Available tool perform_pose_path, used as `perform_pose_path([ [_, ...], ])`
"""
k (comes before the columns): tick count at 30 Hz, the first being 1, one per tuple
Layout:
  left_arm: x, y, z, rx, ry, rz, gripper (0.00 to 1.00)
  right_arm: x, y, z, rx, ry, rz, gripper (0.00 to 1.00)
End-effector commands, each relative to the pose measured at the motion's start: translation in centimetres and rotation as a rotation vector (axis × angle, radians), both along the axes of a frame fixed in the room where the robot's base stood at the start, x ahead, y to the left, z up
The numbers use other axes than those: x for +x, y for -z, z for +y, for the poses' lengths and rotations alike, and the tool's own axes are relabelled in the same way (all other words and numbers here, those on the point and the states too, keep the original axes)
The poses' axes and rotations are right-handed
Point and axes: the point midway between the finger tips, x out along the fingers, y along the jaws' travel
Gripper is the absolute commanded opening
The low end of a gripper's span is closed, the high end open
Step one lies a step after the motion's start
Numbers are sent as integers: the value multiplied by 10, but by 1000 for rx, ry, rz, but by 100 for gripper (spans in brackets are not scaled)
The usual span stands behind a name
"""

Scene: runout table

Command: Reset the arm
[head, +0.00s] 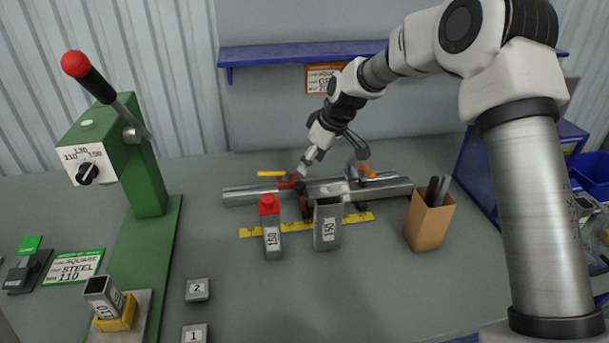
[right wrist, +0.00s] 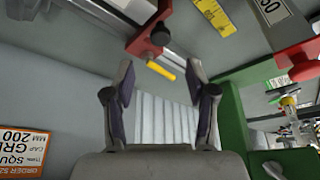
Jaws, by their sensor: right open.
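My right arm (head: 535,200) comes in from the right and reaches over the back of the table. Its gripper (head: 308,163) is just above the silver rail (head: 240,194), near a red clamp (head: 287,182) with a yellow rod (head: 271,173). In the right wrist view the gripper (right wrist: 160,82) has its fingers apart with nothing between them. The red clamp (right wrist: 150,38) and yellow rod (right wrist: 160,70) lie beyond the fingertips there. My left gripper is not in view.
A green press (head: 148,185) with a red-knobbed lever (head: 105,92) stands at left. Square tubes (head: 272,243) (head: 327,233) stand by the yellow ruler (head: 355,219). A cardboard box (head: 428,222) is at right. A blue shelf (head: 290,55) hangs behind. The front middle of the table is clear.

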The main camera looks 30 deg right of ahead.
Motion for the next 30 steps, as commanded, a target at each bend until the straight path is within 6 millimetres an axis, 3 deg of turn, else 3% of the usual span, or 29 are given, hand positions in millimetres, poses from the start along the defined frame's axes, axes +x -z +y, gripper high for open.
perform_pose_path([
  [3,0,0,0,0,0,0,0,-7,-21,-4,1,0,-2,56],
  [6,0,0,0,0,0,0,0,-10,-28,-6,0,0,1,56],
  [21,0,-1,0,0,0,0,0,-11,-31,-6,0,0,1,56],
  [23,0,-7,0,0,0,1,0,-11,-37,-6,-1,-1,1,56],
  [30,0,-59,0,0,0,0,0,-11,-89,-6,-1,-1,1,56],
])
